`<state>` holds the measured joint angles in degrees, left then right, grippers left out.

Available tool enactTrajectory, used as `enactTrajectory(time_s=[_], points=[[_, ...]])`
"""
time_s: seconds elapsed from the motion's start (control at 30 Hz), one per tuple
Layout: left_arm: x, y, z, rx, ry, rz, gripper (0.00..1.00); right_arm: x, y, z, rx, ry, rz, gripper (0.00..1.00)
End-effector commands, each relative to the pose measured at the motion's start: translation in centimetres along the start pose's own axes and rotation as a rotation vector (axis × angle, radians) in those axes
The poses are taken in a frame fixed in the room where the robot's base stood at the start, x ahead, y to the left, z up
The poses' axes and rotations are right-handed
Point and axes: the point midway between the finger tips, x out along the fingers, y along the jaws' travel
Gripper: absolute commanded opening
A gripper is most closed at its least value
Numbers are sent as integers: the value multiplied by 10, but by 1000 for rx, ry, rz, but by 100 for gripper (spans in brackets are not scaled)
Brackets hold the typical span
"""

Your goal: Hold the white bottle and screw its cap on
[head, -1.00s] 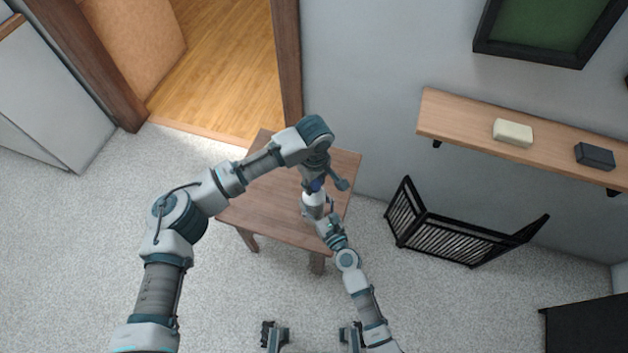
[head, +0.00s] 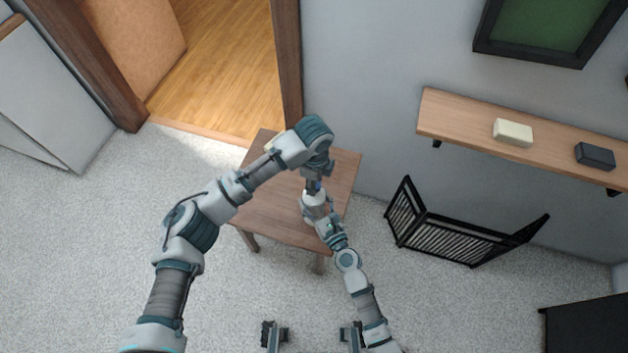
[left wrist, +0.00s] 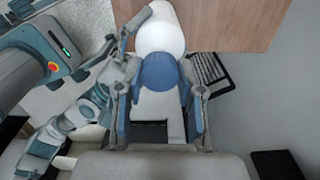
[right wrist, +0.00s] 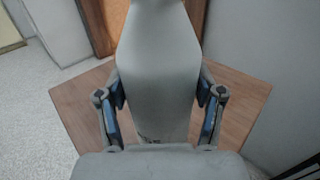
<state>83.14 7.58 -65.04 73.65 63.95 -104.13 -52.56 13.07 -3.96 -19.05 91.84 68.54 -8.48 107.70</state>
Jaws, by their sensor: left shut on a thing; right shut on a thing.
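The white bottle (right wrist: 160,65) stands between the fingers of my right gripper (right wrist: 160,118) in the right wrist view, and the gripper is shut on it. The bottle also shows in the left wrist view (left wrist: 161,32). The blue cap (left wrist: 159,72) lies against the bottle's top in that view; whether its threads engage is hidden. My left gripper (left wrist: 160,98) is shut on the cap, one finger on each side. In the head view, my left gripper (head: 314,186) is above the bottle, which is largely covered by my grippers.
The grippers work over a small wooden table (head: 272,205) with mostly clear top. A wooden shelf (head: 460,118) with a cream block (head: 513,132) and a dark block (head: 595,156) is on the right wall. A black slatted rack (head: 450,240) stands on the floor below.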

Motion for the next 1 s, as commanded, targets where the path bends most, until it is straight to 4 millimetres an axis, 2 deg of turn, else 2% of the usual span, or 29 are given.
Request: enactTrajectory(time_s=[0.1, 0.17, 0.3, 0.33, 0.43, 0.77, 0.87, 1.0], points=[[0, -2, 2, 279, -4, -5, 0, 0, 2, 0, -1, 1, 4, 0], [0, -2, 2, 394, -5, -5, 0, 0, 2, 0, -1, 1, 4, 0], [0, -2, 2, 394, -4, -5, 0, 0, 2, 0, -1, 1, 5, 0], [0, -2, 2, 394, -4, -5, 39, 0, 2, 0, -1, 1, 5, 0], [0, -2, 2, 393, -4, -5, 64, 0, 2, 0, -1, 1, 5, 0], [-1, -1, 1, 394, -2, -2, 66, 0, 1, -1, 0, 1, 2, 0], [-8, -1, 1, 394, -2, -3, 66, 0, 1, -1, 0, 1, 1, 0], [-31, -2, 1, 394, -3, -5, 66, 0, 0, -1, -1, 1, 0, 0]])
